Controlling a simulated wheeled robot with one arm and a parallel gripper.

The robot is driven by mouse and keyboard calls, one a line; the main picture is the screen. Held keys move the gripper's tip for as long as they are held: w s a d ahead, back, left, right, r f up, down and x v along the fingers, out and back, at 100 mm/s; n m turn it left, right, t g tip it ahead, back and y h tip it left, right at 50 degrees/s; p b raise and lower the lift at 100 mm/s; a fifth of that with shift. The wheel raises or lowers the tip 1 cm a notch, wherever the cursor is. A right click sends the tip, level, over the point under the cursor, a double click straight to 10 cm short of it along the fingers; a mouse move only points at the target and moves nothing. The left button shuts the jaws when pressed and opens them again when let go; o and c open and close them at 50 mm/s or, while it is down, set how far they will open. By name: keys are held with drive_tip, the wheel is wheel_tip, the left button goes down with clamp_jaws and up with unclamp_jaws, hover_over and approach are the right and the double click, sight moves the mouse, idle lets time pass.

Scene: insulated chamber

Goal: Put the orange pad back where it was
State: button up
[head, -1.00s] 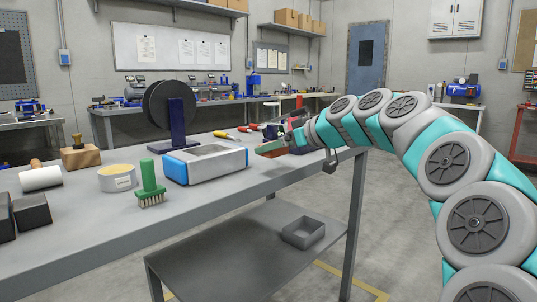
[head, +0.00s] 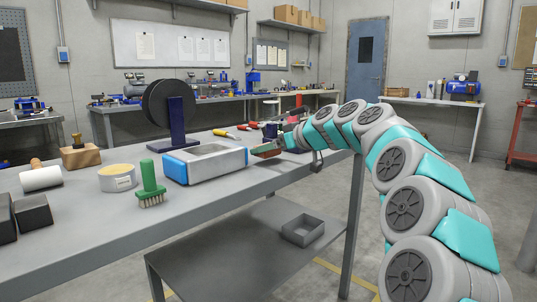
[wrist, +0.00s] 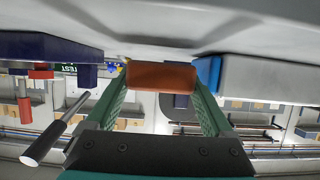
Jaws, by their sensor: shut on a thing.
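My gripper (head: 275,149) is at the right end of the workbench, just right of the blue-and-grey open box (head: 205,163). In the wrist view, its green fingers (wrist: 160,95) are shut on the orange pad (wrist: 160,76), a short brown-orange block held across the fingertips. The pad shows only as a small reddish patch in the head view, and I cannot tell whether it touches the bench. The box's blue end (wrist: 208,72) shows right of the pad in the wrist view.
A small grey tray (head: 303,230) stands on the lower shelf.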

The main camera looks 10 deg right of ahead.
drive_tip(key=shift+f, duration=0.9)
drive_tip(key=shift+f, duration=0.2)
drive_tip(key=o, duration=1.2)
drive_tip(key=shift+r, duration=0.1)
drive_tip(key=shift+r, duration=0.1)
drive_tip(key=shift+s+r, duration=0.1)
drive_tip(key=shift+r, duration=0.05)
drive_tip(key=b+v, duration=0.1)
drive_tip(key=v, duration=1)
drive_tip(key=shift+s+d, duration=0.2)
drive_tip(key=shift+s, duration=0.15)
drive_tip(key=shift+r, duration=0.1)
